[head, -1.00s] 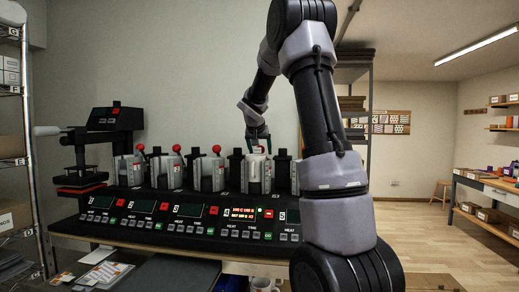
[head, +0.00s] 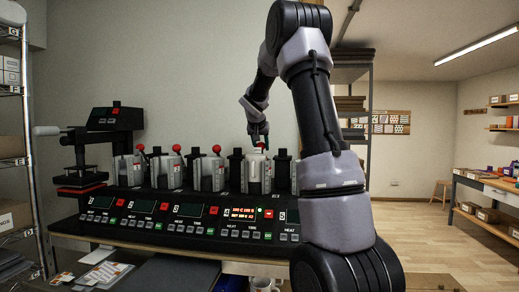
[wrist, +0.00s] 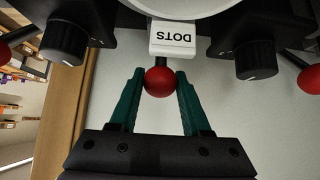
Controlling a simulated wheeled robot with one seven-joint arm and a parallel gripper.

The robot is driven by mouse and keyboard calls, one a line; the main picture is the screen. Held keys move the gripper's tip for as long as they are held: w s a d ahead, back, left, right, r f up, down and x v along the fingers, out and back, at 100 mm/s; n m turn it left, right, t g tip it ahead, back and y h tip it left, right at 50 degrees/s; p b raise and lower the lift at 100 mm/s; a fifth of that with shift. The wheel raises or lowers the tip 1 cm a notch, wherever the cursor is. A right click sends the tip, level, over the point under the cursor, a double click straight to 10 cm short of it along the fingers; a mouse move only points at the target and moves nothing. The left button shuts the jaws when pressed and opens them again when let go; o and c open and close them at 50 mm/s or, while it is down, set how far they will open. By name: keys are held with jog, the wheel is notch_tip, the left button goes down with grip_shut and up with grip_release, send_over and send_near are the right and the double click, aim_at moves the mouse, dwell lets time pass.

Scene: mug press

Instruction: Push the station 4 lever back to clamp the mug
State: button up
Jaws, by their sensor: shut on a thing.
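Station 4 (head: 257,178) is the press unit with the lit orange display. Its lever ends in a red ball knob (head: 260,145), which also shows in the wrist view (wrist: 159,81). My gripper (head: 262,135) is at this knob. In the wrist view its teal fingertips (wrist: 160,77) are shut on the knob from both sides. The lever's dark shaft runs from the knob to a white block labelled DOTS, upside down in this view (wrist: 173,38). A pale round shape (wrist: 180,6) shows behind the block, cut off by the frame; I cannot tell whether it is the mug.
Other stations with red-knobbed levers (head: 216,149) stand to the left. A dark press (head: 85,155) is at the bench's left end. Black knobs (wrist: 64,42) and (wrist: 256,60) flank the lever. A shelf rack (head: 355,110) stands behind my arm.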

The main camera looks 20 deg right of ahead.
jog(key=shift+w+d+r, duration=0.35)
jog(key=shift+w+d, duration=0.25)
jog(key=shift+w, duration=0.2)
jog(key=shift+w+d+r, duration=0.15)
jog(key=shift+w+d, duration=0.25)
jog(key=shift+w, duration=0.3)
jog(key=shift+w+d, duration=0.45)
jog(key=shift+w, duration=0.2)
jog(key=shift+w+d, duration=0.45)
jog(key=shift+w, duration=0.15)
jog(key=o, duration=0.9)
jog(key=shift+c, duration=0.2)
jog(key=shift+r, duration=0.1)
